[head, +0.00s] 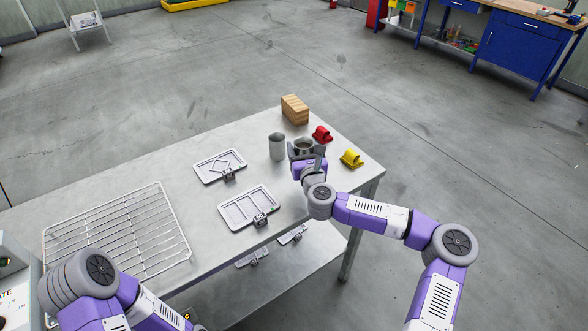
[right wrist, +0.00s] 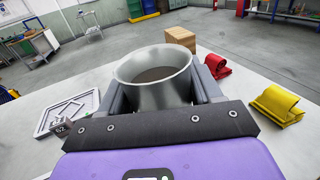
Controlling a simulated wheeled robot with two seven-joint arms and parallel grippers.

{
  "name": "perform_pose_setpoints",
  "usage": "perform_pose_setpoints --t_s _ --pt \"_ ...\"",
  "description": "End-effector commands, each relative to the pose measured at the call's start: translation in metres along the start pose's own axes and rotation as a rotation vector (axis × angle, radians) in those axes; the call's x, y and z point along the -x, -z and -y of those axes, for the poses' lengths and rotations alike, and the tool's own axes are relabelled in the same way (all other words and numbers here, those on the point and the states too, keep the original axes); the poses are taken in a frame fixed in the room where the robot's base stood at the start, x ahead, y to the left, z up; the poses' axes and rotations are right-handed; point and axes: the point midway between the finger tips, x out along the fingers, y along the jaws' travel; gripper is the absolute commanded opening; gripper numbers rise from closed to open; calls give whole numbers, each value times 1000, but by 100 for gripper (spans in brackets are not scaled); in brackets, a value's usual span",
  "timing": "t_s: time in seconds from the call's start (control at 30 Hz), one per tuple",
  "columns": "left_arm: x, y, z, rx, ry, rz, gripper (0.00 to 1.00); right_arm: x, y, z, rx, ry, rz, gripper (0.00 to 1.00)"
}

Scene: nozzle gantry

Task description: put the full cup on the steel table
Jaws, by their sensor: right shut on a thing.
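A metal cup (right wrist: 155,80) with dark brown-grey contents is between the fingers of my right gripper (right wrist: 155,95) in the right wrist view. The gripper is shut on its sides and the cup looks upright. In the head view the right gripper (head: 305,152) holds this cup (head: 303,144) over the far right part of the steel table (head: 140,180). Its base is hidden, so I cannot tell whether it touches the table. A second grey cup (head: 277,147) stands on the table just left of it. My left arm enters at lower left; its gripper is not visible.
A wire rack (head: 115,230) covers the table's left. Bare steel lies beyond the plates.

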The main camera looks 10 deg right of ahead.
Motion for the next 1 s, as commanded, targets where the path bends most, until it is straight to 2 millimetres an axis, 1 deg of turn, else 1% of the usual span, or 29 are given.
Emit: perform_pose_setpoints --t_s 0.03,0.1,0.27,0.4,0.47,0.53,0.73,0.87,0.9,0.97,1.0 --pt "-5 0 2 0 0 0 43 0 12 0 -1 0 -1 29" --pt "-8 0 3 0 0 0 43 0 22 0 -1 1 -1 29" --pt "-13 0 5 0 0 0 43 0 36 0 -2 1 0 29" --pt "-22 1 8 0 0 0 43 0 62 0 -1 2 -1 29" --pt "-24 1 9 0 0 0 43 0 70 0 -1 2 -1 29" --pt "-25 1 9 0 0 0 43 0 73 0 0 2 2 29" --pt "-24 1 9 0 0 0 43 0 71 0 0 2 3 29" --pt "-27 1 10 0 0 0 43 0 75 0 0 2 2 29" --pt "-27 1 10 0 0 0 43 0 76 0 0 2 1 67" --pt "-26 1 10 0 0 0 43 0 75 0 0 2 1 76" --pt "-26 1 10 0 0 0 43 0 75 0 0 2 1 82"
